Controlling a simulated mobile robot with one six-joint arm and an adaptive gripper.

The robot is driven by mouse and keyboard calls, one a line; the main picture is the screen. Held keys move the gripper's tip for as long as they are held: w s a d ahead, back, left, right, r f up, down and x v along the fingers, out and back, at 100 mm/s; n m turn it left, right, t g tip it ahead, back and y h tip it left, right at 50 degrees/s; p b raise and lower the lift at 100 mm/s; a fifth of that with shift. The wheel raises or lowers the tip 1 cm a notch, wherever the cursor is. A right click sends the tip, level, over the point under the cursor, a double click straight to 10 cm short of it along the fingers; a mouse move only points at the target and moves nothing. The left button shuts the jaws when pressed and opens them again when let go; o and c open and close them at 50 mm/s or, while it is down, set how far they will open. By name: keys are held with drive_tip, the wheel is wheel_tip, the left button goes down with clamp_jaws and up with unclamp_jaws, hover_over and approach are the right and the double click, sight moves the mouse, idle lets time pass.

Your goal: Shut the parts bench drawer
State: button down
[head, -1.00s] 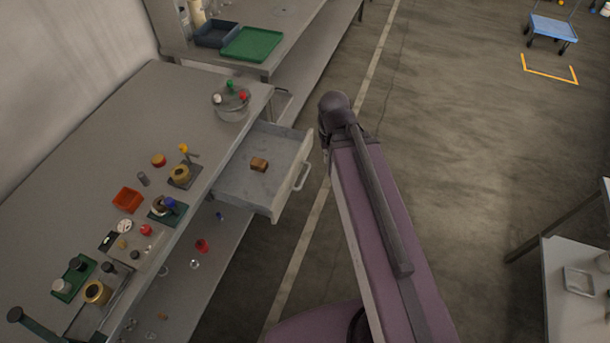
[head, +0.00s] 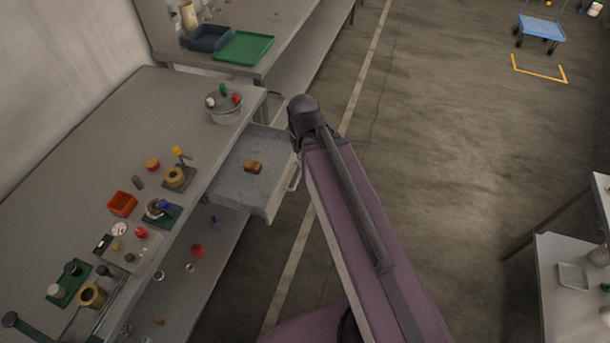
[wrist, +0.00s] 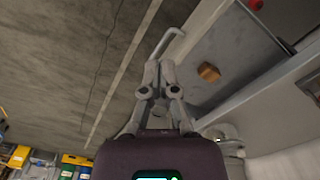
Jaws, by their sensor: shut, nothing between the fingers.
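The parts bench drawer (head: 232,188) is pulled out from the bench (head: 85,150), and a small brown block (head: 253,167) lies inside. Its handle (head: 294,177) is on the drawer front, partly behind my arm in the head view. In the wrist view, the drawer (wrist: 235,60) is at upper right, with the block (wrist: 208,72) and the handle (wrist: 172,38). My gripper (wrist: 159,68) is shut and empty, with its fingertips at the near end of the handle. I cannot tell whether they touch. My arm hides the gripper in the head view.
A bowl with coloured knobs (head: 223,113) stands at the bench corner above the drawer. Several small parts and an orange bin (head: 122,204) sit on the bench top. A second bench with a green tray (head: 243,48) stands behind.

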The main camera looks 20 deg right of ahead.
drive_tip(key=w+d+f+m+y+b, duration=0.1)
drive_tip(key=w+d+f+m+b, duration=0.2)
drive_tip(key=m, duration=0.9)
drive_tip(key=w+d+f+m+t+y+b, duration=0.1)
drive_tip(key=w+d+f+m+b, duration=0.2)
drive_tip(key=d+f+m+b, duration=0.3)
drive_tip(key=shift+w+f+m+t+b, duration=0.15)
drive_tip(key=shift+f+m+t+b, duration=0.15)
drive_tip(key=shift+f+m+b, duration=2.2)
drive_tip(key=shift+d+r+m+p, duration=0.1)
drive_tip(key=shift+r+m+p, duration=0.6)
drive_tip(key=shift+r+m, duration=0.15)
drive_tip(key=w+a+f+b, duration=0.3)
drive_tip(key=a+f+b, duration=0.2)
drive_tip(key=f+b, duration=0.3)
drive_tip(key=shift+w+a+f+b, duration=0.15)
drive_tip(key=shift+w+f+b, duration=0.2)
drive_tip(key=shift+f+b, duration=0.1)
